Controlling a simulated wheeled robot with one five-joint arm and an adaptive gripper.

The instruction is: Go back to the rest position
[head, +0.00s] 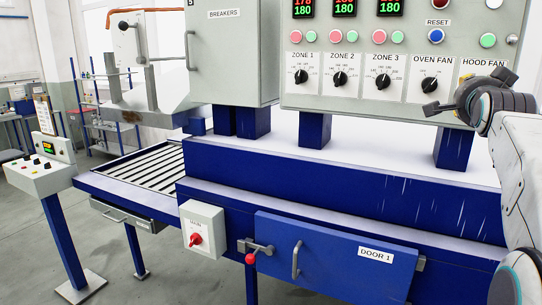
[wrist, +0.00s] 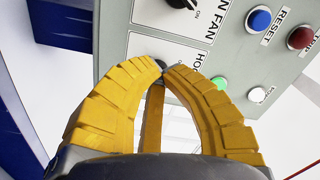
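My gripper (head: 470,98) is dark on its outside in the head view. It is at the right end of the control panel, in front of the area below the HOOD FAN label (head: 483,64). In the wrist view my gripper (wrist: 163,70) shows yellow ridged fingers. Their tips come together close in front of the panel, beside the HOOD FAN label (wrist: 201,62). The hood fan knob is hidden, and I cannot see whether anything is between the tips. My white arm (head: 520,170) comes in from the right edge.
The grey panel (head: 365,110) carries several knobs, buttons and displays. The oven fan knob (head: 430,85) is just left of my gripper. A blue machine body (head: 330,180) with DOOR 1 (head: 335,260) is below. Open floor (head: 170,265) shows at the left.

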